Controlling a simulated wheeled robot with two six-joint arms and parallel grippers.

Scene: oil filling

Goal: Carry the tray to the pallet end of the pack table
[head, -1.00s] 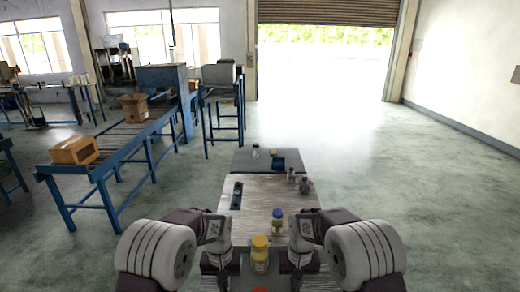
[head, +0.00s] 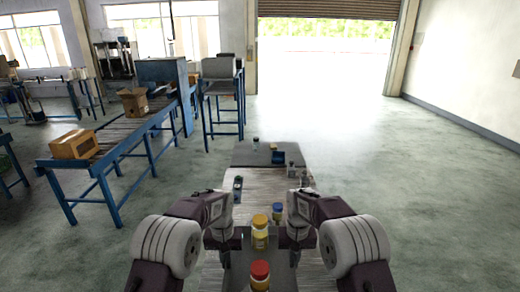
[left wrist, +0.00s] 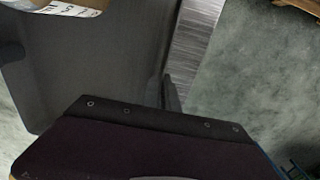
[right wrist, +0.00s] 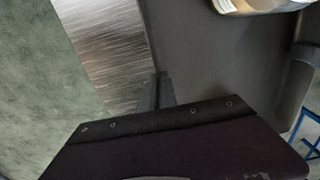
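The dark grey tray (head: 240,272) is in front of me between my arms; its bare floor also shows in the left wrist view (left wrist: 100,70) and the right wrist view (right wrist: 215,60). A red-capped jar (head: 260,276) and a yellow-capped jar (head: 260,236) stand upright in it. A blue-capped jar (head: 277,214) is just beyond; I cannot tell whether it is inside the tray. My left gripper (left wrist: 168,92) is closed on the tray's left side, and my right gripper (right wrist: 158,90) on its right side. The pack table (left wrist: 194,45) has a brushed metal top.
Small dark items (head: 237,188) (head: 293,171) stand along the table's sides. A dark surface (head: 240,156) at the far end bears a small bottle (head: 256,144) and a blue bin (head: 278,156). A roller conveyor (head: 125,134) with cardboard boxes (head: 74,145) is at left. The right floor is clear.

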